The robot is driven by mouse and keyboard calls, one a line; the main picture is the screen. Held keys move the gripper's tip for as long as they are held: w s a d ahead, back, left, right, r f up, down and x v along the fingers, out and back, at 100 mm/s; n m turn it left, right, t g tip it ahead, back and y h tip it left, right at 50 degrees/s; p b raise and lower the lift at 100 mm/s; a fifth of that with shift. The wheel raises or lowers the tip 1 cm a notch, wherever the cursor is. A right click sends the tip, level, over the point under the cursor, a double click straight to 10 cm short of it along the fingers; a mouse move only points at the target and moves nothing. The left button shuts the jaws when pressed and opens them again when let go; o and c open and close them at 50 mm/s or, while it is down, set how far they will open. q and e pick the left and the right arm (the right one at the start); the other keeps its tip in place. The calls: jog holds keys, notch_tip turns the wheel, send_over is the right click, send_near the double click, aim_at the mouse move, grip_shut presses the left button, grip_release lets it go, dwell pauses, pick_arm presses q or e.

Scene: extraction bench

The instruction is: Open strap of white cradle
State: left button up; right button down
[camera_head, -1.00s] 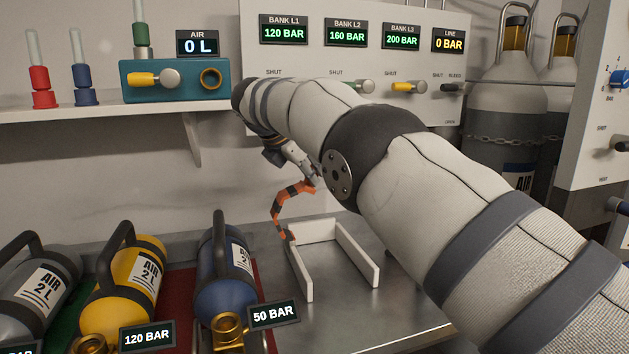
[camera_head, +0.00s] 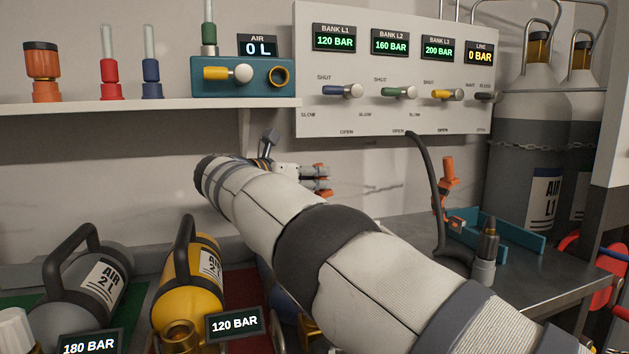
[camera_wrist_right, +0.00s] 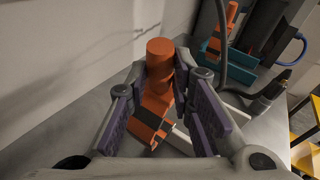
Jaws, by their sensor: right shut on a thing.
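My right gripper (camera_head: 320,180) is in front of the back wall, below the valve panel. In the right wrist view its purple-padded fingers (camera_wrist_right: 165,105) stand on both sides of the orange strap (camera_wrist_right: 159,62) and are shut on it. The strap has a round orange end and a dark band lower down. The white cradle (camera_wrist_right: 180,138) shows only as pale strips below the strap. In the head view my right arm hides the cradle, and only orange bits show at the fingertips. My left gripper is not in view.
A blue cradle (camera_head: 525,240) with an orange strap (camera_head: 448,185) stands at the right, beside a black hose (camera_head: 428,165). Yellow (camera_head: 190,290) and grey (camera_head: 90,285) cylinders lie at front left. A shelf (camera_head: 150,106) and valve panel (camera_head: 390,115) are behind.

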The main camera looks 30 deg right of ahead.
jog(key=shift+w+a+r, duration=0.1)
jog(key=shift+a, duration=0.05)
dwell(0.3)
jog(key=c, duration=1.4)
grip_release()
jog(key=v, duration=1.2)
jog(key=shift+a+f, duration=0.1)
jog(key=shift+f, duration=0.15)
